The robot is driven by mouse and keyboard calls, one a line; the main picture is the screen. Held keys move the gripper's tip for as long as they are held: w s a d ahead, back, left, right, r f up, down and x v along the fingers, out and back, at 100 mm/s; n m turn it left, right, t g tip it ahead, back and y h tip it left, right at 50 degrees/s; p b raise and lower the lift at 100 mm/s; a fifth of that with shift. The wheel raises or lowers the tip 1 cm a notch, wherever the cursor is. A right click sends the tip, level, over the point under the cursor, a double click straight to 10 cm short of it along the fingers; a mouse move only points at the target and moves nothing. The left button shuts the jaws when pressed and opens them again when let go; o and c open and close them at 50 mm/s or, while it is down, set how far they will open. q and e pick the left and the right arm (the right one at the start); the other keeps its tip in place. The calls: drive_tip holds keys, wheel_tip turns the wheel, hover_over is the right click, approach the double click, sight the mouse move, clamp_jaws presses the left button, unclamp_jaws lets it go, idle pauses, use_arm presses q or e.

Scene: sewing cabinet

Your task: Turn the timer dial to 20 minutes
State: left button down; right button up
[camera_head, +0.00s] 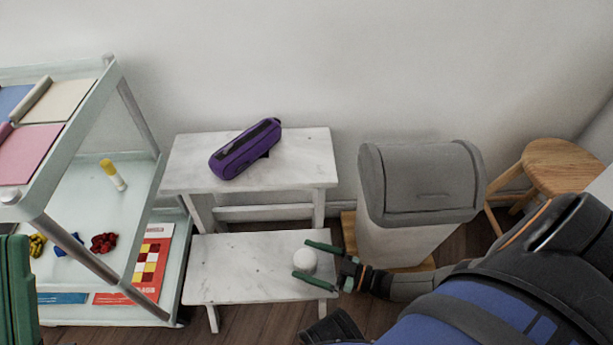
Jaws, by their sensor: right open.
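My right gripper (308,262) comes in from the right and is open. My left gripper is not in view.
A purple pouch (246,149) lies on the upper step (305,160). A grey-lidded bin (420,185) stands right of the stool, with a round wooden stool (563,160) beyond it. A pale shelf cart (128,100) with craft items stands left.

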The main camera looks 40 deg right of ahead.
drive_tip(key=shift+w+a, duration=0.25)
drive_tip(key=shift+w, duration=0.15)
drive_tip(key=shift+c, duration=0.2)
drive_tip(key=c, duration=1.2)
drive_tip(key=shift+s+a+m+t+h+p, duration=0.15)
drive_tip(key=shift+m+t+h+p, duration=0.3)
drive_tip(key=shift+m+h, duration=0.45)
drive_tip(key=shift+c, duration=0.2)
drive_tip(key=shift+m+t+h, duration=0.4)
drive_tip(key=shift+t+h, duration=0.05)
drive_tip(key=shift+h, duration=0.45)
drive_tip(key=o, duration=1.3)
drive_tip(key=p+v, duration=0.1)
drive_tip(key=v, duration=1.1)
drive_tip(key=shift+s+f, duration=0.1)
drive_tip(key=shift+s, duration=0.1)
